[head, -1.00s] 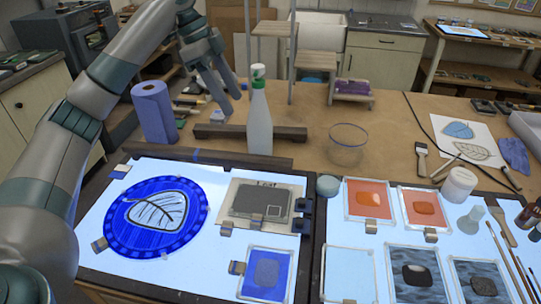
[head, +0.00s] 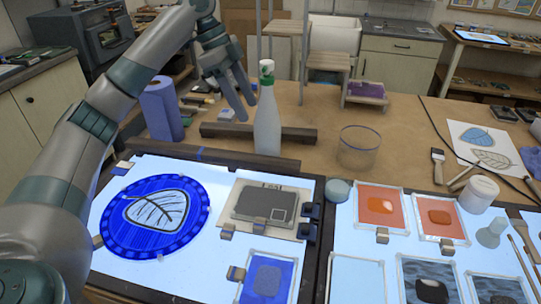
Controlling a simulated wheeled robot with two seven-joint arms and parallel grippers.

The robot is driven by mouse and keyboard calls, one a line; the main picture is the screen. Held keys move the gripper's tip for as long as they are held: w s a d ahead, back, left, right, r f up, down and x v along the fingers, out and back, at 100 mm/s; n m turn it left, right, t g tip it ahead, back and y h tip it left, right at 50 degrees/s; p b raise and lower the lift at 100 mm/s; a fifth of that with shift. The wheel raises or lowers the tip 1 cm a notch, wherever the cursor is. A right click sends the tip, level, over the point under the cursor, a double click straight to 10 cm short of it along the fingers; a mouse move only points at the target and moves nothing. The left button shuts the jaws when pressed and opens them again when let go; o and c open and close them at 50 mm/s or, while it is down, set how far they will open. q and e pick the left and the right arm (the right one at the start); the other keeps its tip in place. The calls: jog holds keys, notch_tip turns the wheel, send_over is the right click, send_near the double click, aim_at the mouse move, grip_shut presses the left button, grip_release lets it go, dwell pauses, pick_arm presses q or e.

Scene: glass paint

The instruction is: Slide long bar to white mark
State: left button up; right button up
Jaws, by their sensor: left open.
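A long dark bar (head: 240,162) lies along the far edge of the left light panel, with a small blue mark on it. A shorter-looking dark bar (head: 300,134) lies farther back on the table, partly hidden behind the spray bottle. I cannot make out a clear white mark on either bar or beside them. My left gripper (head: 244,110) is open and empty, pointing down just left of the bottle. Its fingertips show in front of the back bar's far side; I cannot tell their height. My right gripper is out of view.
The white spray bottle (head: 267,125) with a green cap stands close to my left gripper. A blue roll (head: 161,110) stands at the left and a clear glass bowl (head: 358,147) at the right. The brown table (head: 400,120) is bare behind the bowl.

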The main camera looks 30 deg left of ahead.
aim_at(273, 160)
pick_arm(q)
jog(key=p+x, duration=0.3)
jog(key=x, duration=1.4)
jog(key=shift+a+p, duration=0.1)
jog(key=shift+p, duration=0.3)
